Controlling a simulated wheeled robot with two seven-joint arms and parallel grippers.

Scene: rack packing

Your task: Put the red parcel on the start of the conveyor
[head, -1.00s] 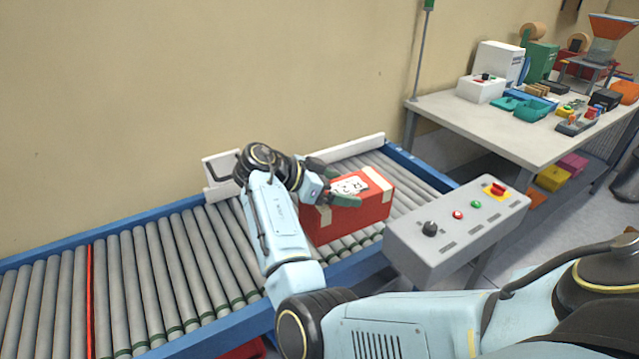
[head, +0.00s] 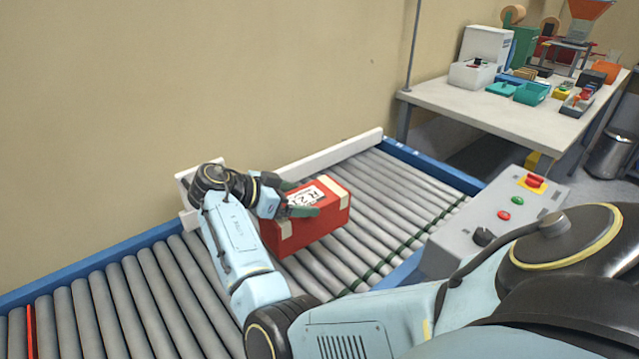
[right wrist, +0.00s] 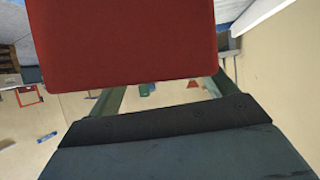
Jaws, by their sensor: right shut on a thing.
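The red parcel (head: 325,216) is a box with cream tape at its corners and a white label on top. My right gripper (head: 302,200) is shut on it from the left and above, with green fingers at its top. In the right wrist view the parcel's plain red face (right wrist: 120,45) fills the upper part, between the fingers (right wrist: 165,95). The parcel is over the rollers of the conveyor (head: 410,192); I cannot tell whether its underside touches them. My left gripper is not in view.
A white guard (head: 330,160) runs along the conveyor's wall side. A grey control box (head: 500,215) with buttons stands at its near side. A red line (head: 30,330) crosses the rollers at far left. A cluttered table (head: 500,115) stands behind. Rollers right of the parcel are clear.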

